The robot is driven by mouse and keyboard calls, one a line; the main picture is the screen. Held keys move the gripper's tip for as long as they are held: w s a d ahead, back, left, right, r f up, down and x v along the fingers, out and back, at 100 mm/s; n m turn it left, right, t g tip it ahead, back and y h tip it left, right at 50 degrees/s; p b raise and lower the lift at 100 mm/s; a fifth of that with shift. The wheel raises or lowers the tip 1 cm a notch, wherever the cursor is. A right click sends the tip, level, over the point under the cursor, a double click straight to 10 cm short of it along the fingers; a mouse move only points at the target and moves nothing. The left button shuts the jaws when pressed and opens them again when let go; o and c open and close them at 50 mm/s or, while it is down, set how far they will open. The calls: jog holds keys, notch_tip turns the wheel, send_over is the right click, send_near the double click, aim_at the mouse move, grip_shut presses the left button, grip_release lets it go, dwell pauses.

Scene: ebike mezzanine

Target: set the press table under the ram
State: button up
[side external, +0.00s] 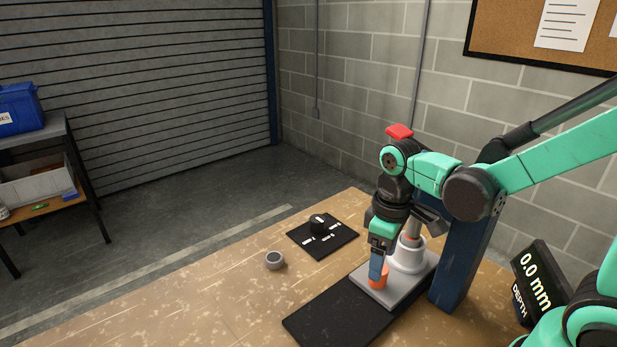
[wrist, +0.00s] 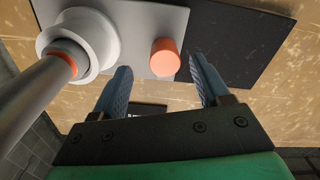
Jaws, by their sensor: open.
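The press table looks like a light grey plate (side external: 372,295) with an upright orange peg (side external: 380,271) at its front. It sits at the right end of a long black base (side external: 330,318). A wide whitish round piece (wrist: 100,25) stands on the plate. The ram, a grey rod (wrist: 22,100) with an orange band, overlaps that piece in the wrist view; I cannot tell whether they touch. My gripper (wrist: 159,66) is open, pointing down, its blue fingers on either side of the orange peg (wrist: 165,57) in the wrist view. I cannot tell whether either finger touches it.
A dark blue column (side external: 461,255) stands close behind the plate. A depth display (side external: 540,280) at right reads 0.0 mm. A black panel (side external: 340,238) with a black knob (side external: 322,224) and a grey ring (side external: 275,260) lie to the left. The bench's left part is clear.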

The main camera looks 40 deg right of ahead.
jog(key=shift+r, duration=1.25)
jog(key=r+m+t, duration=0.1)
jog(key=t, duration=0.1)
jog(key=a+r+m+t, duration=0.1)
jog(key=r+t, duration=0.1)
jog(key=shift+w+a, duration=0.1)
jog(key=shift+w, duration=0.1)
jog(key=r+t, duration=0.1)
jog(key=r+m+t, duration=0.1)
jog(key=t, duration=0.1)
jog(key=shift+w+a+m, duration=0.15)
jog(key=shift+a+m, duration=0.15)
jog(key=shift+a, duration=0.1)
